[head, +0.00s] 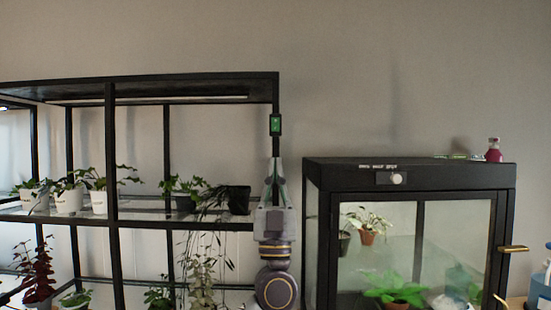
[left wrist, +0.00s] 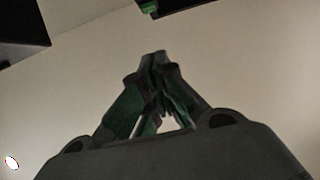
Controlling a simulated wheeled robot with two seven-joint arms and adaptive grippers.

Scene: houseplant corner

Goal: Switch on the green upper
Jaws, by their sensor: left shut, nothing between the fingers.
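The green upper switch (head: 275,124) is a small green plate in a dark frame on the black right post of the plant shelf in the head view. In the left wrist view a bit of green (left wrist: 148,5) shows on a dark bar at the top edge. My left gripper (head: 275,162) points up just below the switch in the head view, apart from it in the picture. Its fingertips (left wrist: 155,58) are together and empty in the left wrist view. The switch's on or off state is too small to tell. My right gripper is not in view.
The black shelf (head: 111,150) holds several potted plants, with a dark pot (head: 238,199) near the gripper. Bare wall lies above.

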